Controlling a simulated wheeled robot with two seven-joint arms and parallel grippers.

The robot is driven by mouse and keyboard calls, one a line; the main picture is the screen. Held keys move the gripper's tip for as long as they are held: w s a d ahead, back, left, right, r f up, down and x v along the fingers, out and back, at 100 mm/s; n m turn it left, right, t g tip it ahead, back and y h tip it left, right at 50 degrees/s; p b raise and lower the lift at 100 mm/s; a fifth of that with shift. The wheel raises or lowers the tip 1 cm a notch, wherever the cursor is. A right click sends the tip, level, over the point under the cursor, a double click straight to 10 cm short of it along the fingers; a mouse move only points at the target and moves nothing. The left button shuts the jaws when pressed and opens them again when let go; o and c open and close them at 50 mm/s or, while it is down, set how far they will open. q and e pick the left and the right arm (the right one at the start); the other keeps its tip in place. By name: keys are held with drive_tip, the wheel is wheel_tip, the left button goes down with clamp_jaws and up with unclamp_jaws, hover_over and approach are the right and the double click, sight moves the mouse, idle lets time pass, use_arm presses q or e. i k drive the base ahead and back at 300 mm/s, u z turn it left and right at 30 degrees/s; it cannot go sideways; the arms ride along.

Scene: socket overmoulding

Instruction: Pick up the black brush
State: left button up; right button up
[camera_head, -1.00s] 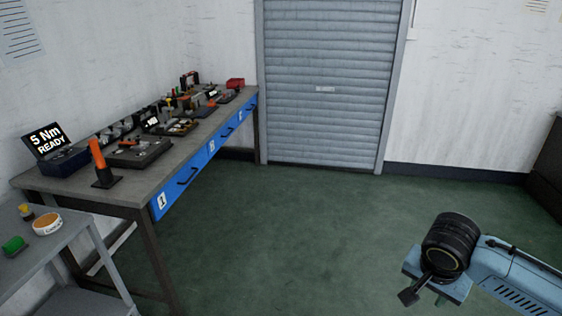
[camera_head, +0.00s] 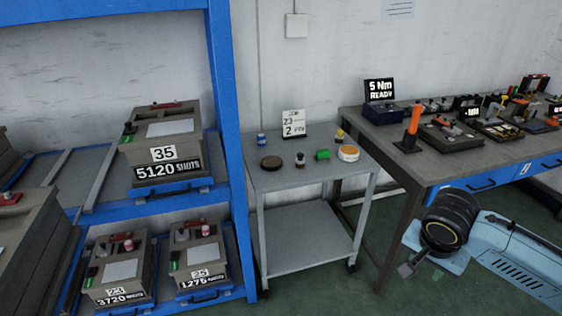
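I cannot make out a black brush for certain. On the grey cart (camera_head: 290,180) lie small items: a dark brown round disc (camera_head: 271,162), a small dark piece with a pale part (camera_head: 300,160), a green block (camera_head: 322,155) and a white round tin with an orange top (camera_head: 348,153). My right gripper (camera_head: 406,270) is at the lower right, in front of the workbench and well apart from the cart items. Its fingers are small and dark, and their opening is not clear. My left gripper is out of view.
A blue rack (camera_head: 225,130) with grey mould boxes (camera_head: 163,145) stands at the left. A workbench (camera_head: 450,165) with tools and an orange-handled tool (camera_head: 412,125) stands at the right. A blue can (camera_head: 261,141) and a card sign (camera_head: 293,123) stand on the cart.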

sight(300, 162)
drive_tip(key=u, duration=0.55)
drive_tip(key=i, duration=1.65)
